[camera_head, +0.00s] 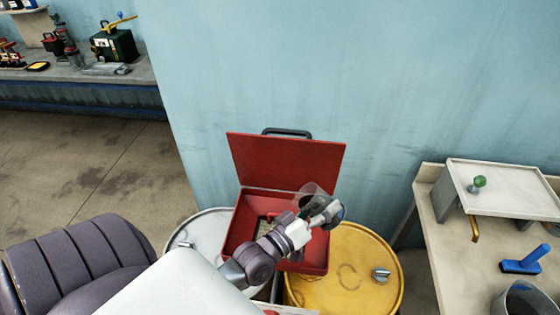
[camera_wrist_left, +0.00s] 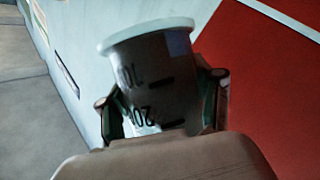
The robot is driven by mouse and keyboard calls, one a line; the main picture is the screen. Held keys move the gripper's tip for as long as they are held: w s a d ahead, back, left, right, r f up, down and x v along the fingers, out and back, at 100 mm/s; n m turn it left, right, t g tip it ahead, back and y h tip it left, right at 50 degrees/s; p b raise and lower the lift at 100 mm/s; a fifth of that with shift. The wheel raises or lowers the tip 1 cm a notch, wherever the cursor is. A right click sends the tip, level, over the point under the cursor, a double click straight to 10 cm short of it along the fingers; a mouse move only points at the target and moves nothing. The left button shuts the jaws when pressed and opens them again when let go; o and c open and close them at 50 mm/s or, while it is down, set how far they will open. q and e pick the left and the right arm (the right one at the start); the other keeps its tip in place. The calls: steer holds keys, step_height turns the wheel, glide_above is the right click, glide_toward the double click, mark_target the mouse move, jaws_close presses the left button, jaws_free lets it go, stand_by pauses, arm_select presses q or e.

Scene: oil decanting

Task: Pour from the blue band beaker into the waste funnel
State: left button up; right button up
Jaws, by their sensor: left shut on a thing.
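The waste funnel is a red square box whose lid (camera_head: 286,161) stands open at the back; its walls (camera_head: 318,252) sit on top of the drums. My left gripper (camera_head: 322,212) is over the right part of the funnel opening and is shut on a clear beaker (camera_head: 315,190). In the left wrist view the beaker (camera_wrist_left: 152,75) sits between the two fingers (camera_wrist_left: 163,110); it shows dark graduation marks, a pale rim and a bluish patch near the rim. Its exact tilt and its contents are hard to tell. No stream of liquid shows. My right gripper is not in view.
A yellow drum (camera_head: 345,285) and a whitish drum (camera_head: 207,228) stand under the funnel, against a pale blue wall. On the right is a bench with a raised white tray (camera_head: 505,185), a green-knobbed piece (camera_head: 477,184), a blue-handled tool (camera_head: 525,262) and a grey container (camera_head: 525,303).

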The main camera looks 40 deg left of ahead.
mark_target(313, 201)
arm_select(q)
steer(key=shift+r+n+t+b, duration=0.35)
steer(key=shift+n+b, duration=0.15)
steer(key=shift+b, duration=0.35)
steer(key=shift+r, duration=0.15)
steer(key=shift+f+n+t+b, duration=0.2)
steer(key=shift+n+t+b, duration=0.4)
steer(key=shift+b, duration=0.95)
steer(key=shift+n+b, duration=0.4)
steer(key=shift+b, duration=0.05)
steer(key=shift+y, duration=0.3)
steer(key=shift+s+a+r+n+t+y+b, duration=0.15)
steer(key=shift+r+n+t+y+b, duration=0.35)
steer(key=shift+n+b, duration=0.6)
steer(key=shift+s+a+f+n+t+b, duration=0.2)
steer(key=shift+a+n+b, duration=0.25)
steer(key=shift+b, duration=0.3)
steer(key=shift+s+a+f+n+t+b, duration=0.1)
steer(key=shift+s+a+n+t+b, duration=0.15)
steer(key=shift+a+n+b, duration=0.35)
steer(key=shift+r+n+y+b, duration=0.3)
steer(key=shift+n+y, duration=0.15)
steer(key=shift+y, duration=0.15)
